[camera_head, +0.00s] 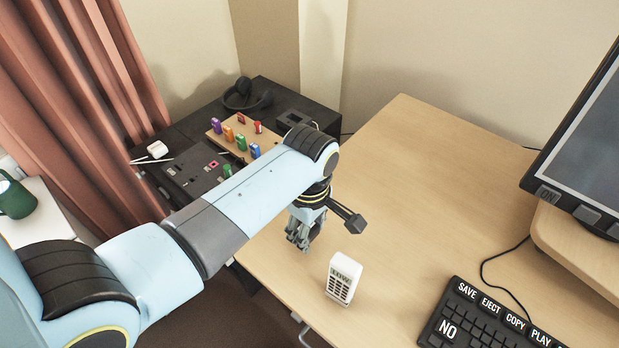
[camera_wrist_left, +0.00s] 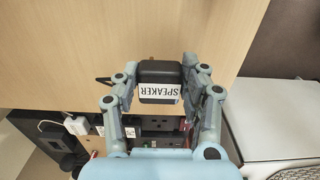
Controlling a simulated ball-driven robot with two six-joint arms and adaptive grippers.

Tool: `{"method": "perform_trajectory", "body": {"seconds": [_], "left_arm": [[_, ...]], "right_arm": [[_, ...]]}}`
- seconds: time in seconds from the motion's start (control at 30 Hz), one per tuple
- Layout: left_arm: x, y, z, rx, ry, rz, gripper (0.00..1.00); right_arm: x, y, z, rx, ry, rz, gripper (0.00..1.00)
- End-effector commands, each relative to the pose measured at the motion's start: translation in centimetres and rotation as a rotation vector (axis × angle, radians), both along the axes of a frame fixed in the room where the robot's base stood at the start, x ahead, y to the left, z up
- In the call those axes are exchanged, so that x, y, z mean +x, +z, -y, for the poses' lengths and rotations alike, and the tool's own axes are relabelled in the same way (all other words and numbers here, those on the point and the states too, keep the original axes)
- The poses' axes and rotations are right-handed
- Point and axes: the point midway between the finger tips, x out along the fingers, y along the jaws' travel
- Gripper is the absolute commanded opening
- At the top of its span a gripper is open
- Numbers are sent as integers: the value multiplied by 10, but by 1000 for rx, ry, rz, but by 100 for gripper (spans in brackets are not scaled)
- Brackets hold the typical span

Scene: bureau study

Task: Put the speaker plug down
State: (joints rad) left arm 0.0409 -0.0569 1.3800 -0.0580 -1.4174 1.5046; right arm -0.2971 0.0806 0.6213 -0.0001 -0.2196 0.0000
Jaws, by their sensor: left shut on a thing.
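The speaker plug (camera_wrist_left: 158,78) is a small black block with a white SPEAKER label, seen in the left wrist view. My left gripper (camera_wrist_left: 160,90) is shut on it, with a finger on each side. In the head view my left gripper (camera_head: 303,230) points down over the left part of the wooden desk (camera_head: 420,180), behind the white keypad device. I cannot make out the plug in the head view, nor whether it touches the desk. My right gripper is not in view.
A white keypad device (camera_head: 343,279) stands close to the gripper. A black keyboard (camera_head: 480,320) and a monitor (camera_head: 590,140) are at the right. The desk's middle and back are bare. A dark unit (camera_head: 185,165) with colored tags stands left, partly behind my arm.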

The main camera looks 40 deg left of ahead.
Motion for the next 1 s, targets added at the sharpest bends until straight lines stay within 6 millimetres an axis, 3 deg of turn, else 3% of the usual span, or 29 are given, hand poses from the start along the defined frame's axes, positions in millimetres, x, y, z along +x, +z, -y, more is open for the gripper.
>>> {"method": "perform_trajectory", "body": {"seconds": [0.1,0.47,0.5,0.67,1.0], "left_arm": [[0,-14,0,0,0,-1,15],[0,-18,0,0,0,1,15],[0,-18,0,0,0,1,44],[0,-18,0,0,0,1,65],[0,-13,0,0,0,1,66]], "right_arm": [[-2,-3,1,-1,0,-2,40],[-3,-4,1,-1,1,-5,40],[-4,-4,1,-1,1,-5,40],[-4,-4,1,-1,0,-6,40],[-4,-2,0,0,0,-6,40]]}}
